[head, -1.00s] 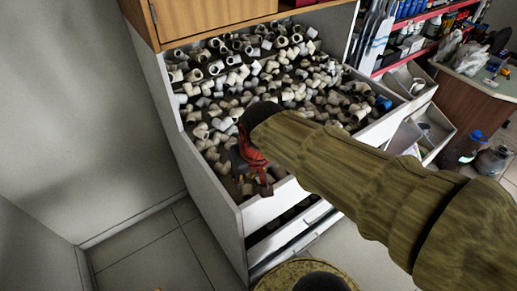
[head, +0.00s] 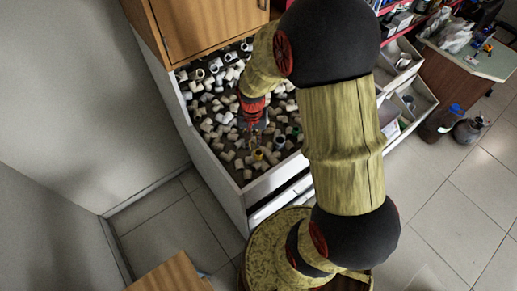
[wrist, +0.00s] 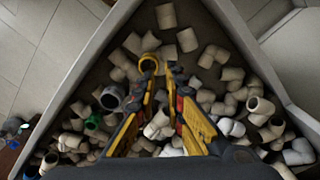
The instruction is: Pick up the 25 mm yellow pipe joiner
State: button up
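The yellow pipe joiner (head: 257,154) is a small yellow ring among white fittings near the front corner of the bin in the head view. In the wrist view the yellow joiner (wrist: 149,63) shows its round opening just by the tip of the left finger. My gripper (head: 254,138) points down into the bin, close above the joiner. In the wrist view my gripper (wrist: 162,76) has its fingers apart, with a narrow gap between the tips. The joiner appears outside the gap, and I cannot tell whether the left finger touches it.
The white-walled bin (head: 212,165) holds many white pipe fittings, with a green one (wrist: 94,122) among them. A wooden cabinet (head: 208,30) overhangs the bin's back. Grey walls stand on the left. Shelves and a counter (head: 470,60) stand on the right. Tiled floor is open at right.

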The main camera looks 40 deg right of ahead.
jog(key=f, duration=0.7)
jog(key=shift+d+f, duration=0.2)
jog(key=shift+f, duration=0.2)
jog(key=shift+s, duration=0.1)
jog(key=shift+r, duration=0.1)
grip_shut()
